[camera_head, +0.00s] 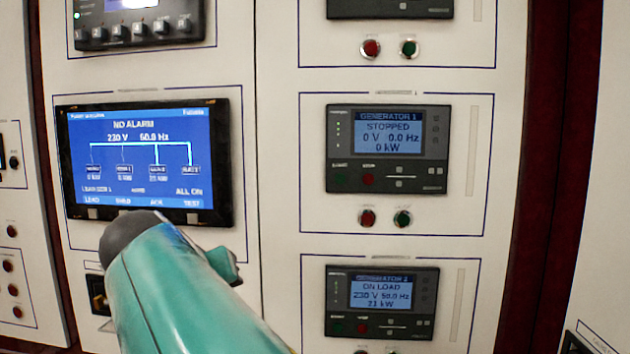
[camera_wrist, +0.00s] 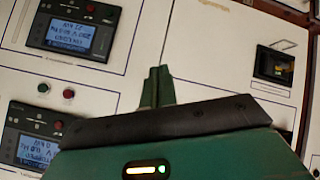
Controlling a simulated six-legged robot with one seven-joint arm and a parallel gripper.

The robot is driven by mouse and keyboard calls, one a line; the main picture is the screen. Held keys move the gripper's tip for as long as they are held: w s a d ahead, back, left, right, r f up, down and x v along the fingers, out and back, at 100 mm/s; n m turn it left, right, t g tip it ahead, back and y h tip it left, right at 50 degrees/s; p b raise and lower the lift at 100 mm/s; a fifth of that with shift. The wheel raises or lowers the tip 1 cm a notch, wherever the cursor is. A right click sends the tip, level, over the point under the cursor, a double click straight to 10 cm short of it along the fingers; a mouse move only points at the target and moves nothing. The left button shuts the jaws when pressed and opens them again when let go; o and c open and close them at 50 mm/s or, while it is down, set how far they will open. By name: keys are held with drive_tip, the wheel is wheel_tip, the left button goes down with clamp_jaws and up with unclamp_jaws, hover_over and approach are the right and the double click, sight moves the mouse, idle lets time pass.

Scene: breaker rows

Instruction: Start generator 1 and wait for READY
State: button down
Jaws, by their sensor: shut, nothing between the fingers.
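The GENERATOR 1 controller (camera_head: 388,149) is on the white panel in the head view. Its screen reads STOPPED, 0 V, 0.0 Hz, 0 kW. A red button (camera_head: 367,218) and a green button (camera_head: 403,218) sit below it. In the wrist view, which is upside down, the GENERATOR 1 controller (camera_wrist: 35,140) is at lower left, with the green button (camera_wrist: 43,87) and red button (camera_wrist: 68,93) above it. My gripper (camera_wrist: 157,85) is shut and empty, right of these buttons, apparently touching nothing. In the head view my teal arm covers the lower middle; its fingertips are not clear there.
A second generator controller (camera_head: 380,302) below reads ON LOAD, 230 V, 50.0 Hz. A large blue display (camera_head: 145,160) at left reads NO ALARM. A dark-framed breaker window (camera_wrist: 275,65) is at right in the wrist view. Another controller (camera_head: 390,8) is at the top.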

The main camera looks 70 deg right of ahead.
sight(340, 179)
drive_tip(key=s+d+r+m+g+h, duration=0.3)
drive_tip(key=s+d+r+m+g, duration=0.5)
drive_tip(key=s+d+r, duration=0.4)
wheel_tip(340, 179, up, 4)
drive_tip(key=s, duration=0.2)
drive_tip(key=shift+s+d+f, duration=0.15)
drive_tip(key=shift+s, duration=0.15)
drive_tip(key=shift+w+d, duration=0.35)
drive_tip(key=shift+d, duration=1.05)
drive_tip(key=shift+w+d, duration=0.4)
drive_tip(key=shift+d, duration=1)
drive_tip(key=shift+w+d, duration=0.35)
drive_tip(key=shift+d, duration=1.05)
drive_tip(key=shift+w+d, duration=0.1)
drive_tip(key=shift+d, duration=0.3)
